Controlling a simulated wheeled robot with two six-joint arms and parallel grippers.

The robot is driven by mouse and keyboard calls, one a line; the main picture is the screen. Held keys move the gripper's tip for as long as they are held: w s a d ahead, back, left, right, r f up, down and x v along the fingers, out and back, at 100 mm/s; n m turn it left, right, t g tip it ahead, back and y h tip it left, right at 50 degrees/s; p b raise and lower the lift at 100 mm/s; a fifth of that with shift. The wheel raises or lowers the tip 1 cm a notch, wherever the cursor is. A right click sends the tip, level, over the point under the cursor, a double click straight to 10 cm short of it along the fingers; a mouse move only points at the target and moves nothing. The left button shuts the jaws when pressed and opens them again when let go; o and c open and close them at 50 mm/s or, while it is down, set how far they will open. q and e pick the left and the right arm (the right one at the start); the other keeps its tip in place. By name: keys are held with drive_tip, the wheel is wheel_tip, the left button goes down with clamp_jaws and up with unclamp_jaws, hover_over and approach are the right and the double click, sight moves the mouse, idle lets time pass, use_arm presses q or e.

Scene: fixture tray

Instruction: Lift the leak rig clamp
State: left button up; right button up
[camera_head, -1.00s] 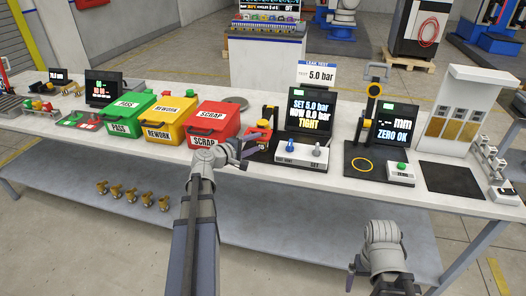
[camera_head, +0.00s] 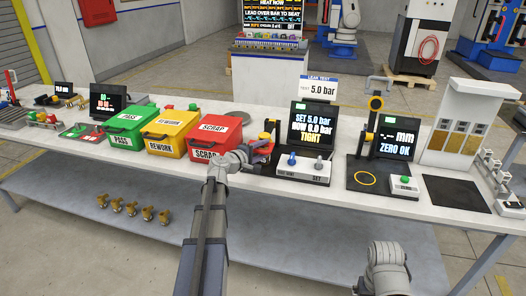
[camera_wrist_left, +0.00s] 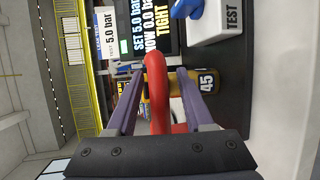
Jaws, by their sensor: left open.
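The leak rig clamp shows as a red curved handle (camera_wrist_left: 156,88) in the left wrist view. My left gripper (camera_wrist_left: 158,75) is open, with one purple-grey finger on each side of the handle. I cannot tell whether either finger touches it. In the head view, my left gripper (camera_head: 260,153) is at the left side of the leak test rig (camera_head: 302,166) and largely hides the clamp. A yellowish part with a black "45" label (camera_wrist_left: 207,82) is behind the right finger in the wrist view. My right wrist shows at the bottom of the head view; its fingers are out of frame.
The rig's screen (camera_head: 312,128) reads 0.0 bar, TIGHT. Red scrap (camera_head: 217,126), yellow rework (camera_head: 172,132) and green pass (camera_head: 130,126) bins stand left of the gripper. A gauge stand (camera_head: 370,140) is to the right. Several brass parts (camera_head: 131,209) lie on the lower shelf.

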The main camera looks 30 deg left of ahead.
use_arm(q)
clamp_jaws()
drive_tip(key=shift+d, duration=0.1)
idle(0.4)
drive_tip(key=shift+s+d, duration=0.1)
drive_tip(key=shift+s, duration=0.05)
idle(0.9)
